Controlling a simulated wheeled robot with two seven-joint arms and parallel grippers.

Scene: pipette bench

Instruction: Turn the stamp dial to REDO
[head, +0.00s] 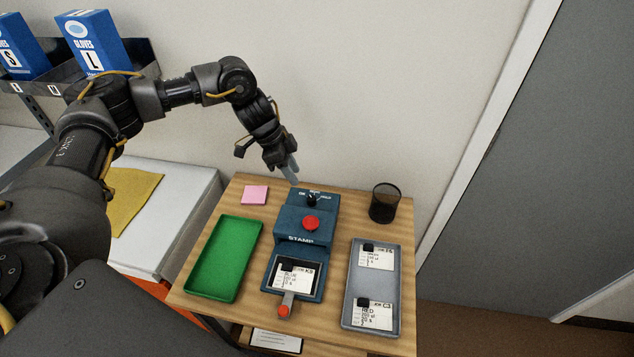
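The blue stamp machine (293,222) stands on the wooden table, with a red button (311,223) on top. Its small black dial (312,199) sits behind the button, with tiny white labels around it. I cannot read the labels or the pointer surely. My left gripper (291,175) is above and just left of the dial, pointing down and apart from it. Its fingers look close together, but I cannot tell whether they are open or shut. A white label card (290,280) with a black piece on it lies in the stamp's front bed. My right gripper is not in view.
A green tray (217,287) stands empty on the left. A grey tray (367,326) with two cards is on the right. A black mesh cup (385,203) stands at the back right, a pink note pad (255,195) at the back left. A red-tipped lever (284,309) sticks out in front.

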